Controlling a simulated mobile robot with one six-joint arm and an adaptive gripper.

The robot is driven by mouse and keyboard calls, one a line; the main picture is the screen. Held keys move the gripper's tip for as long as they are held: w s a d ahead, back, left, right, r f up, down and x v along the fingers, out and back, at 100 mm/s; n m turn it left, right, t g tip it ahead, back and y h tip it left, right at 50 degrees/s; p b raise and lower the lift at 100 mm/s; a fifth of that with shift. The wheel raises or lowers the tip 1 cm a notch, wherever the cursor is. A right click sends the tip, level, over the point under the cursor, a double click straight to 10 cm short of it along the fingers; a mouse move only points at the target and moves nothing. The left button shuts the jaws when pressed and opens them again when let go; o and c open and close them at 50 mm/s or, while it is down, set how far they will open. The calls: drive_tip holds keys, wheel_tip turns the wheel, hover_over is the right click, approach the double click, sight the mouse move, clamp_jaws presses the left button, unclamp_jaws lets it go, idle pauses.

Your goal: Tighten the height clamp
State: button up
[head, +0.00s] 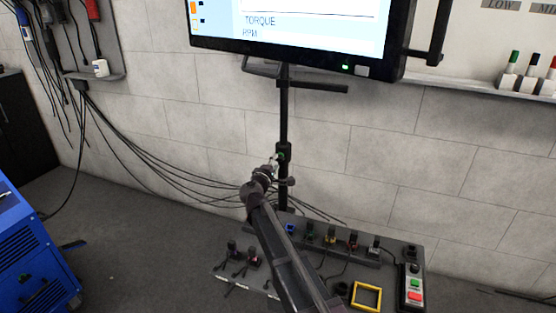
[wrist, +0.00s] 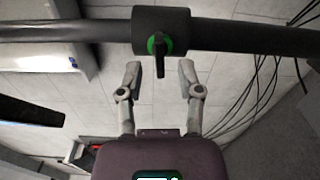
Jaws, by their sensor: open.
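The height clamp (head: 285,149) is a dark collar on the black upright pole (head: 283,110) under the monitor. In the wrist view the clamp (wrist: 147,20) spans the pole, which lies across the top of that picture. It carries a green-ringed knob with a black lever (wrist: 160,62). My gripper (wrist: 160,74) is open, with one finger on each side of the lever's end. The fingers appear apart from the lever, and nothing is held. In the head view my gripper (head: 274,161) is close to the clamp, and my arm hides part of the pole below it.
A monitor (head: 290,22) hangs above the clamp. A bench panel (head: 395,255) with several connectors, a yellow frame (head: 366,297) and a button box (head: 413,288) lies below. Cables (head: 165,175) run along the wall. A blue cabinet (head: 30,250) stands at left.

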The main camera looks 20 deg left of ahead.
sight(278, 158)
drive_tip(key=shift+w+d, duration=0.15)
drive_tip(key=shift+w, duration=1.5)
clamp_jaws()
